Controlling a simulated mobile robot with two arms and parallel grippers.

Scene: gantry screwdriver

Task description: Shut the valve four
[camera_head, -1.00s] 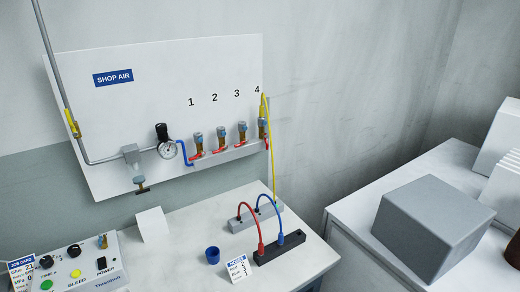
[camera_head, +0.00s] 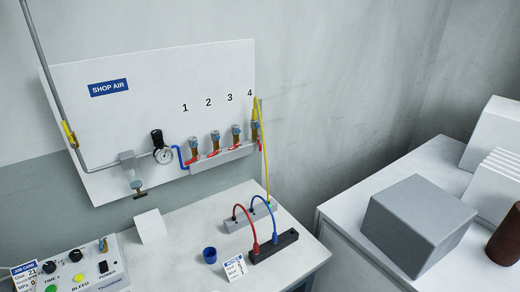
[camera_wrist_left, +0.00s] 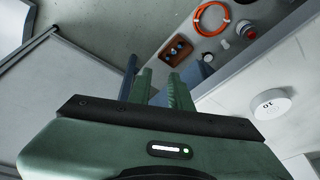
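Valve four (camera_head: 255,131) is the rightmost in the row on the white shop air panel (camera_head: 120,110), below the number 4. It has a brass body with a blue-grey top, and a yellow hose runs up beside it and down to the bench. Its red handle is small and partly hidden at the panel's edge, so its exact angle is hard to tell. Neither gripper shows in the head view. My left gripper (camera_wrist_left: 160,82) shows in the left wrist view, with a narrow empty gap between its green fingers. My right gripper is not in view.
Valves one (camera_head: 194,147), two (camera_head: 215,142) and three (camera_head: 236,135), with red handles, stand left of valve four. The bench (camera_head: 180,240) below holds a blue cup (camera_head: 210,255), a black block (camera_head: 274,246) with hoses and a control box. A grey box (camera_head: 418,225) sits at right.

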